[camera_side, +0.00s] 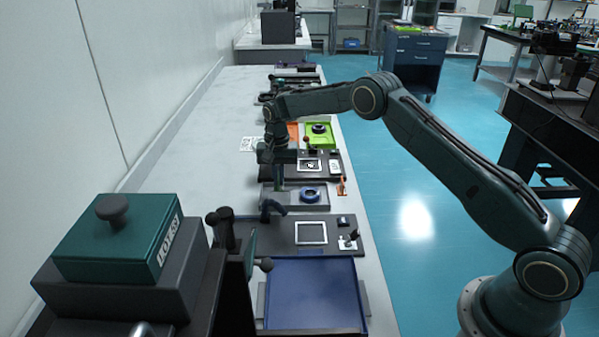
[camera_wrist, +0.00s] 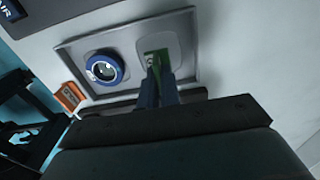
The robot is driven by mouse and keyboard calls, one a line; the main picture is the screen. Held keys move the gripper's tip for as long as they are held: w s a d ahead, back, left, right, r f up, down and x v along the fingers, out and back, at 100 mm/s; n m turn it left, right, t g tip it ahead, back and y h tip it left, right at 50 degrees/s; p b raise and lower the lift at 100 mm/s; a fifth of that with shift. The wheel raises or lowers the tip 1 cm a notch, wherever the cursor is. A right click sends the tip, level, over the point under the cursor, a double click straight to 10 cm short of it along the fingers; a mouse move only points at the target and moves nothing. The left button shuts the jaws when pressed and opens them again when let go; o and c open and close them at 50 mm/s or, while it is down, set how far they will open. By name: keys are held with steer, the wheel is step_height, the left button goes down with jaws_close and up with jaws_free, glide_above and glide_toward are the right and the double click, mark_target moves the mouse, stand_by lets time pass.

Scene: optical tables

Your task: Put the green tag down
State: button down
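My gripper (camera_side: 279,184) reaches down over the left part of a small grey tray (camera_side: 292,204). In the wrist view, my gripper's fingers (camera_wrist: 160,78) look closed together on the green tag (camera_wrist: 156,58). The tag is at the fingertips, over a light rounded patch of the tray (camera_wrist: 122,43); I cannot tell whether it touches the surface. A blue ring (camera_side: 310,194) sits beside it in the tray and also shows in the wrist view (camera_wrist: 104,68). The fingers hide part of the tag.
An orange piece (camera_side: 342,186) stands at the tray's right edge, also in the wrist view (camera_wrist: 70,96). A dark station (camera_side: 312,231) and a blue tray (camera_side: 313,290) are nearer the camera. A green tray (camera_side: 322,142) lies farther back. The white bench is clear on the left.

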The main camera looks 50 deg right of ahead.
mark_target(279, 187)
steer(key=shift+f, duration=1.9)
steer(key=shift+f, duration=0.1)
steer(key=c, duration=1.6)
jaws_free()
step_height(279, 187, up, 11)
steer(key=shift+f, duration=0.15)
steer(key=shift+r, duration=0.8)
